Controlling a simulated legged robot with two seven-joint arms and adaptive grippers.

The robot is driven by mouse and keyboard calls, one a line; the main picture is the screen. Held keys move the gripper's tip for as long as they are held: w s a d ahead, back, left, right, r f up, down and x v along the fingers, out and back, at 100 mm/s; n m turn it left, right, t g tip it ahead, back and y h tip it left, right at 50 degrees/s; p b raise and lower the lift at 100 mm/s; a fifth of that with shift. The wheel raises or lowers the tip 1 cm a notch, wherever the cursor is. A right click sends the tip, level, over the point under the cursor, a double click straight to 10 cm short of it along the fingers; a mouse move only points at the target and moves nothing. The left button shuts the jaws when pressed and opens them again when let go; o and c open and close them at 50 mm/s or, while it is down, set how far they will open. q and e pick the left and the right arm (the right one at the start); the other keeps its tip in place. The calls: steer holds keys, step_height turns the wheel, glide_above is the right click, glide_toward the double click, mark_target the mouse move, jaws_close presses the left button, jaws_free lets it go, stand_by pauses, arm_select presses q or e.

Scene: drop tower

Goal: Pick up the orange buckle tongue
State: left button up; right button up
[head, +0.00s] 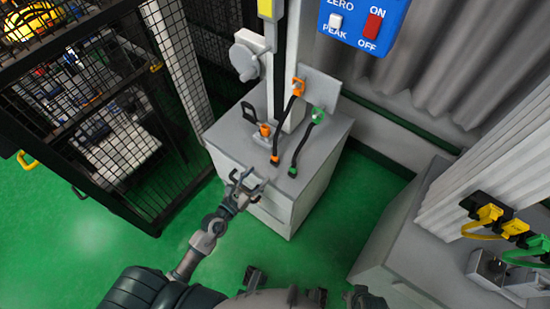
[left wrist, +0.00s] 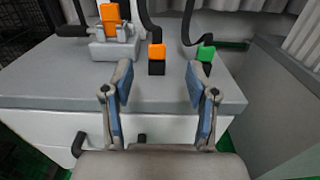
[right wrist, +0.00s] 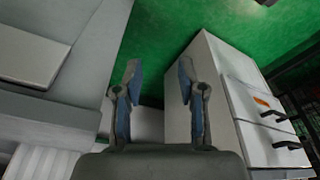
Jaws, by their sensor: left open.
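A black strap hangs from an orange holder (head: 298,87) and ends in an orange-tipped black piece, likely the orange buckle tongue (head: 275,160), at the grey cabinet top (head: 310,180). In the left wrist view this orange piece (left wrist: 157,52) is ahead, between my open fingers but beyond their tips. My left gripper (head: 248,188) is open and empty at the cabinet's front edge; its fingers (left wrist: 158,80) also show up close. My right gripper (right wrist: 160,78) is open and empty, away from the tongue.
A green-tipped piece (head: 293,171) on a second strap stands just right of the orange one. Left of them is a grey block with an orange part (head: 265,130) and black handle. A post (head: 279,70) rises behind. A mesh cage (head: 90,120) stands left.

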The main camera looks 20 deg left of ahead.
mark_target(273, 158)
arm_select(q)
steer(key=x, duration=0.5)
steer(key=shift+f, duration=0.15)
steer(key=shift+w+d, duration=0.2)
steer(key=shift+w, duration=0.2)
steer(key=shift+w+d+f+b, duration=0.15)
steer(key=shift+w+f+b, duration=0.1)
steer(key=shift+w+b, duration=0.25)
steer(key=x, duration=0.3)
steer(key=shift+w+f, duration=0.35)
steer(key=shift+w, duration=0.15)
steer(key=shift+s+r, duration=0.1)
arm_select(e)
steer(key=shift+w+a+r+t, duration=0.2)
steer(key=shift+w+r+t, duration=0.15)
steer(key=shift+w, duration=0.2)
steer(key=shift+w+a+r+t, duration=0.15)
steer(key=shift+w+r+t, duration=0.2)
steer(key=shift+w, duration=0.2)
arm_select(q)
steer(key=c, duration=0.9)
